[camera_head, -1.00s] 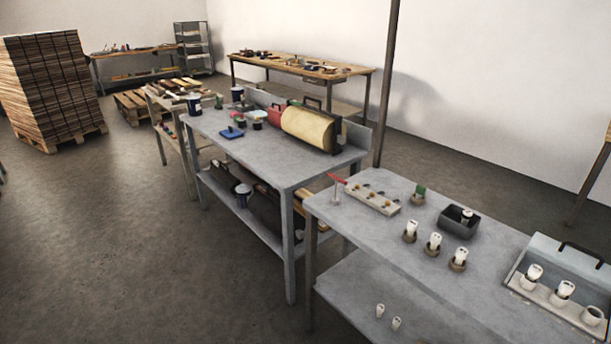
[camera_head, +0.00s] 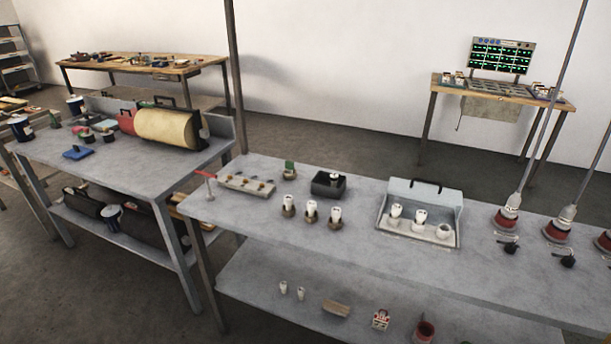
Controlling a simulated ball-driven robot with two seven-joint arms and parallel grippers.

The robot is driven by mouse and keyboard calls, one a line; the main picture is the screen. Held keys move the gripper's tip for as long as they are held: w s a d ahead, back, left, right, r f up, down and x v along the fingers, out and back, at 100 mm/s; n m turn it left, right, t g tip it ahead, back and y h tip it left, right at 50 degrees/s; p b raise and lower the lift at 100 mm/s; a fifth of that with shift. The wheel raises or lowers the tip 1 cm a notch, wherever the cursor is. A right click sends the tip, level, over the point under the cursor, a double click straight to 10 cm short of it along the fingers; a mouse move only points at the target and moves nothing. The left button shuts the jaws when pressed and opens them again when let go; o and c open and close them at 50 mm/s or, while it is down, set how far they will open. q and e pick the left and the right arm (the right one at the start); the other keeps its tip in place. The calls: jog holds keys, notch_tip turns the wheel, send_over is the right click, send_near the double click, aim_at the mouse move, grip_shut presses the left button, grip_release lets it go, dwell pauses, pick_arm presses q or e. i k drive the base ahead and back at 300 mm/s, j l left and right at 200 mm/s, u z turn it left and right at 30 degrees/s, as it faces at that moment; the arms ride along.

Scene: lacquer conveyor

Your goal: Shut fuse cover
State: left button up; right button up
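The fuse box (camera_head: 386,233) stands on the grey metal table right of the middle. Its light grey cover (camera_head: 402,190) is tilted up at the back, open, with a black handle (camera_head: 427,185) on its top edge. Neither of my grippers shows in the head view.
Left of the box stand white fuses in brown holders (camera_head: 311,212), a dark tray (camera_head: 328,184) and a strip with a red lever (camera_head: 245,185). Red-based posts (camera_head: 507,218) stand to the right. The table front is mostly clear. Another grey table (camera_head: 120,160) stands left.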

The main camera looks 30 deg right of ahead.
aim_at(458, 204)
jog(key=z, duration=1.65)
jog(key=i+l, duration=0.1)
jog(key=l, duration=0.15)
